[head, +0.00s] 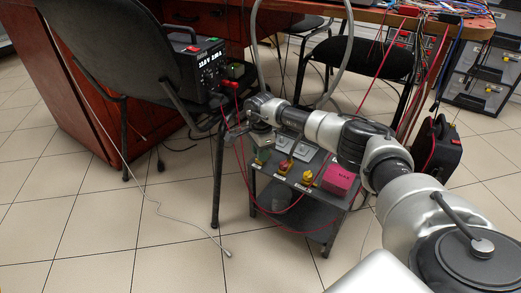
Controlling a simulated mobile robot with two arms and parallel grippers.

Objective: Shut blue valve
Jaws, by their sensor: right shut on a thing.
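I cannot make out a blue valve in the head view. My right arm reaches in from the lower right, and its gripper (234,131) is at the left back corner of a small dark cart. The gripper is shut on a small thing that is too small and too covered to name. On the cart top (296,187) stand a green fitting (262,156), a red one (284,167) and a yellow one (308,178), in a row. The arm covers the back of the cart. My left gripper is out of view.
A pink box (338,180) sits at the cart's right end. A black chair (105,50) holding a power supply (203,68) stands to the left. Thin red cables hang around the gripper and cart. A grey hose (345,55) loops behind the arm. The tiled floor at front left is mostly clear.

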